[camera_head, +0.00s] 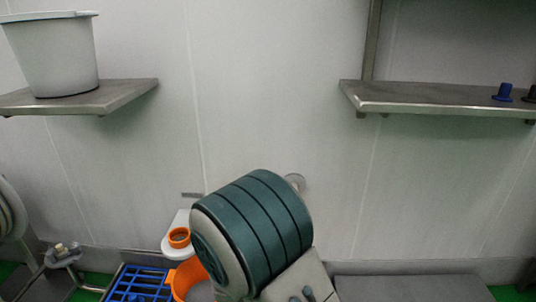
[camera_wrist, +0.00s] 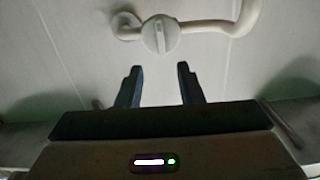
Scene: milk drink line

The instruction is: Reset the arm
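My gripper (camera_wrist: 159,85) shows in the wrist view with its two dark fingers apart and nothing between them. Beyond the fingertips is a white wall with a round white knob (camera_wrist: 160,36) on a pale pipe (camera_wrist: 215,27). The gap between the fingers and the knob cannot be judged exactly, but no contact shows. In the head view my arm's green and grey link fills the lower middle, and the gripper's fingers are not visible there.
A grey bucket (camera_head: 55,55) stands on the left wall shelf (camera_head: 125,93). The right shelf (camera_head: 430,98) holds a blue stopper-like piece (camera_head: 503,91) and a dark one (camera_head: 531,94). Below are a blue grid rack (camera_head: 140,284) and an orange container (camera_head: 183,279), partly hidden by my arm.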

